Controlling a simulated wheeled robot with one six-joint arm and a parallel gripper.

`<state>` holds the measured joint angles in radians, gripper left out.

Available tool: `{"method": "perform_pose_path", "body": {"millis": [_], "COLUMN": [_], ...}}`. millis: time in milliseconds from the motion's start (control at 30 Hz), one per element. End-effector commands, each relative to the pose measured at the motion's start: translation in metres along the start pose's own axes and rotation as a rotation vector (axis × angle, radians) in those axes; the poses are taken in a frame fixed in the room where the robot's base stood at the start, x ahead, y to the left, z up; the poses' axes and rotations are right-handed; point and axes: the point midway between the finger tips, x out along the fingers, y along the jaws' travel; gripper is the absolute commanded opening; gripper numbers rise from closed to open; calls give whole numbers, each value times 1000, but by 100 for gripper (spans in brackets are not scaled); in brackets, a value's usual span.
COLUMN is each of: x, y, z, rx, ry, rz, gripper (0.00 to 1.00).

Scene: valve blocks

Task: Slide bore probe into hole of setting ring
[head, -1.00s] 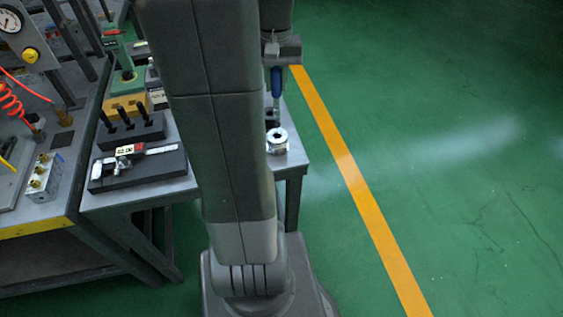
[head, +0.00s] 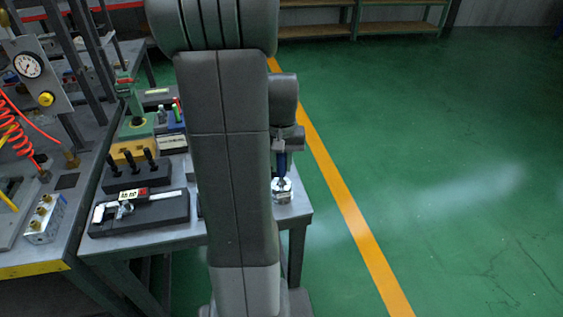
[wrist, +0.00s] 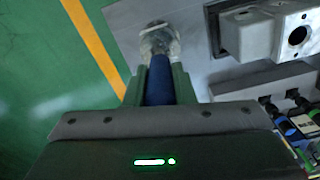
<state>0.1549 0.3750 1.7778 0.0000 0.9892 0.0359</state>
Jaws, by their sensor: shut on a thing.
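The bore probe has a blue handle (head: 281,161) and a thin metal stem below it. My gripper (head: 287,143) is shut on the handle, which also shows between the green fingers in the wrist view (wrist: 160,82). The setting ring (head: 282,195) is a silver metal ring on the right part of the grey table. It also shows in the wrist view (wrist: 160,40), just beyond the handle. The probe stands nearly upright over the ring, with its lower end at the ring's top. The hole is covered by the probe, so I cannot tell whether the tip is inside.
A digital caliper on a black case (head: 140,213) lies at the table's front left. A black block with several pins (head: 137,175) stands behind it. In the wrist view, a grey block with a round hole (wrist: 295,50) is right of the ring. The green floor on the right is clear.

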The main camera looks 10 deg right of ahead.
Motion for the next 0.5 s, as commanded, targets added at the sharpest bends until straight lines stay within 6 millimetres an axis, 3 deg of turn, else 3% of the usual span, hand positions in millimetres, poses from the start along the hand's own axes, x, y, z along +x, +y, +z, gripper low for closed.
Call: {"method": "perform_pose_path", "body": {"millis": [167, 200, 267, 500], "x": [4, 3, 3, 2], "y": [0, 0, 0, 0], "z": [0, 0, 0, 0], "rx": [0, 0, 0, 0], "ry": [0, 0, 0, 0], "rz": [0, 0, 0, 0], "gripper": [0, 31, 42, 45]}}
